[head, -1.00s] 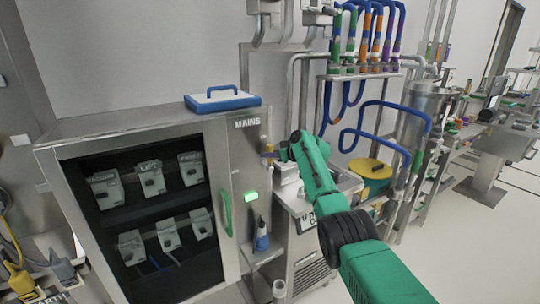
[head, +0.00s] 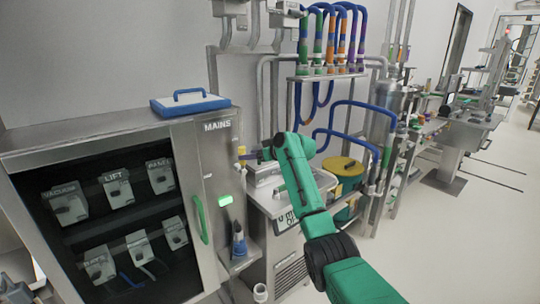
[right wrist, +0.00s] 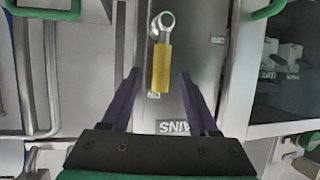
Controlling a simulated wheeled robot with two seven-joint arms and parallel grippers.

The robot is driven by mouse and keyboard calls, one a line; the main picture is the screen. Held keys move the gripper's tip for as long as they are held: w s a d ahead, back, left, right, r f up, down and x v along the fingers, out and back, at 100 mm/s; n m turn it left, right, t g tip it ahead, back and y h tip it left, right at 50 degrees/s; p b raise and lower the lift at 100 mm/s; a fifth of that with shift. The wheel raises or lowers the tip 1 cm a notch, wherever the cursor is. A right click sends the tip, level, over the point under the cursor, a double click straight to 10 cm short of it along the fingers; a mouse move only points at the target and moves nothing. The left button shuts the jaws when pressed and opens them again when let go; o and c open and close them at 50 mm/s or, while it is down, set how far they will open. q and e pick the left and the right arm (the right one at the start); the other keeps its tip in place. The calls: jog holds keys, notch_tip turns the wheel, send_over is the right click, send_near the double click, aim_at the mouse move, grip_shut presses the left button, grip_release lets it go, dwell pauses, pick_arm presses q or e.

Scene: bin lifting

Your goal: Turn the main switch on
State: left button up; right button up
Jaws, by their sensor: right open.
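The main switch is a yellow handle (head: 241,152) on the side of the steel cabinet marked MAINS. My right gripper (head: 251,155) is at the handle, coming from the right. Its two dark fingers (right wrist: 160,76) are open, one on each side of the handle, with gaps showing on both sides. A green light (head: 225,200) glows below the switch. My left gripper is not in view.
The cabinet's open front holds several grey labelled switch boxes (head: 118,188). A blue-and-white case (head: 190,103) lies on its top. A green door handle (head: 200,219) and a blue bottle (head: 239,242) are below the switch. Blue hoses and a yellow-lidded drum (head: 343,167) stand to the right.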

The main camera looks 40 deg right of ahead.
jog(key=b+v, duration=0.2)
jog(key=v, duration=0.7)
jog(key=shift+s+r+b, duration=0.15)
jog(key=shift+s+b, duration=0.2)
